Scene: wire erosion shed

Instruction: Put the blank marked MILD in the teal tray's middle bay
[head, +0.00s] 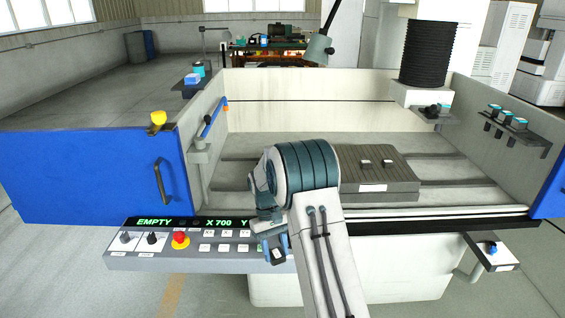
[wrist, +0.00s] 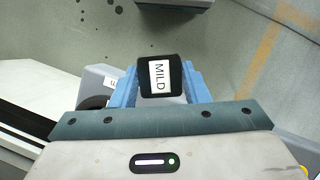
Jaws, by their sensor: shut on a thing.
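The blank marked MILD (wrist: 177,72) is a small dark block with a white label, seen between the blue fingers in the wrist view. My gripper (wrist: 160,82) is shut on it. In the head view my gripper (head: 275,244) points down at the front of the machine, beside the right part of the control panel, with the dark blank (head: 278,255) at its tips. I cannot make out a teal tray with bays in either view.
The control panel (head: 140,259) with a red stop button (head: 180,239) lies left of my gripper. A dark slotted block (head: 405,183) with small pieces sits on the machine bed. A blue door (head: 90,178) stands open at left. A small shelf (head: 502,262) juts out at right.

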